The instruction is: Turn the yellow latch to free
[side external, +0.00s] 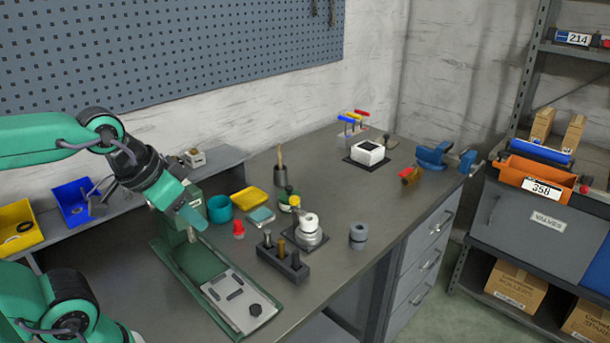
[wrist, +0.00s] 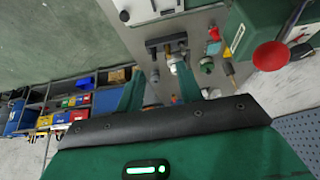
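I cannot tell for sure which part is the yellow latch. A small yellow piece (side external: 294,200) shows on a green-based item just behind a white and metal stacked fitting (side external: 309,228). My gripper (side external: 192,220) hangs in the air above the left part of the bench, left of the fitting and touching nothing that I can see. In the wrist view my gripper (wrist: 160,88) has its two teal fingers apart, with nothing held between them.
A green press-like stand (side external: 172,255) with a grey plate (side external: 236,300) is beneath my gripper. A dark block with upright pegs (side external: 283,262), a red knob (side external: 238,229), a teal cup (side external: 220,208) and a yellow tray (side external: 250,199) stand nearby.

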